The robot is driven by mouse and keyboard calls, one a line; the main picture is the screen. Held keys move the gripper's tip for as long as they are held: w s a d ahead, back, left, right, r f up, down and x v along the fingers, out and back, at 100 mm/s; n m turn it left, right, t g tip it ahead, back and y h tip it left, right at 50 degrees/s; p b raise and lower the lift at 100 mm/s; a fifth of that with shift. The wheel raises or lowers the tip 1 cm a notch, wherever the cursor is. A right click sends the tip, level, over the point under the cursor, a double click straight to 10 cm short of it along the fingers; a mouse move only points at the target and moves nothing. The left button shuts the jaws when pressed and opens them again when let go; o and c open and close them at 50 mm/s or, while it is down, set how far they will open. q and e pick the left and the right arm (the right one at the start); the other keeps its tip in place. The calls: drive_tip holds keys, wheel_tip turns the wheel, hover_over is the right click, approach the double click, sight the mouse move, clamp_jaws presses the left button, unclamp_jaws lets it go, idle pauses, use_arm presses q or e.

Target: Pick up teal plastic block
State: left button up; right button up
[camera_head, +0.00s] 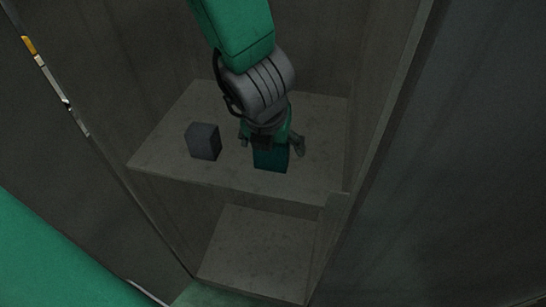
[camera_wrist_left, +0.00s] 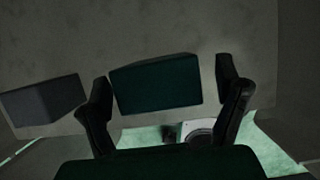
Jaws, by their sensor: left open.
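The teal plastic block (camera_head: 271,160) stands on the upper grey shelf near its front edge, below my left gripper. My left gripper (camera_head: 271,146) reaches down over the block from above, and its wrist hides part of it in the head view. In the left wrist view the teal block (camera_wrist_left: 156,84) lies between the two dark fingers of my open left gripper (camera_wrist_left: 168,95), nearer the left finger, with a gap to the right finger. I cannot tell whether a finger touches it. My right gripper is not in view.
A grey block (camera_head: 204,142) stands on the shelf (camera_head: 170,150) to the left of the teal block; it also shows in the left wrist view (camera_wrist_left: 42,99), close to the left finger. A lower shelf (camera_head: 258,250) is empty. Panels wall the shelf at the sides.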

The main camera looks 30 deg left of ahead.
use_arm(q)
drive_tip(key=shift+w+f, duration=0.1)
drive_tip(key=shift+f, duration=0.1)
drive_tip(key=shift+r, duration=0.1)
drive_tip(key=shift+a, duration=0.1)
drive_tip(key=c, duration=1.4)
